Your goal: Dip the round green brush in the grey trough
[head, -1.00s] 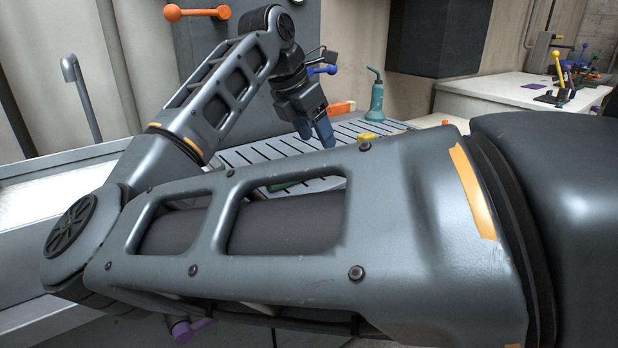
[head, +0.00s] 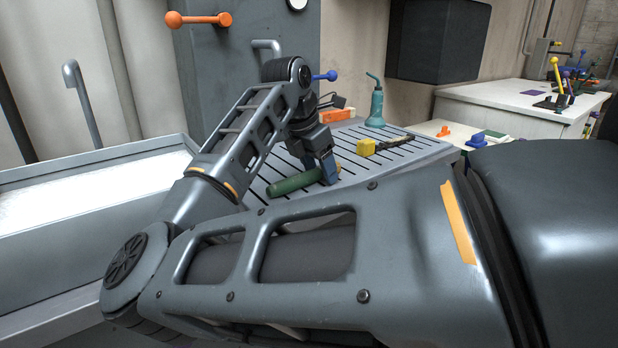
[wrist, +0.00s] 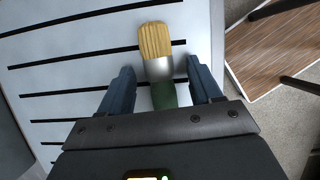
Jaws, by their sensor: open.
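The round green brush lies on the slatted grey bench top. Its green handle (head: 292,183) shows in the head view. In the wrist view the brush (wrist: 158,55) has tan bristles, a silver ferrule and a green handle. My gripper (head: 328,180) is open and low over the bench at the brush. In the wrist view its fingers (wrist: 161,75) stand on either side of the ferrule and handle, with gaps visible. The grey trough (head: 60,245), with white contents, stands left of the bench, partly hidden by my arm.
A yellow-handled brush (head: 367,147) lies on the bench to the right. A teal oil can (head: 376,108) and an orange block (head: 336,115) stand behind. A white counter (head: 510,105) stands far right.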

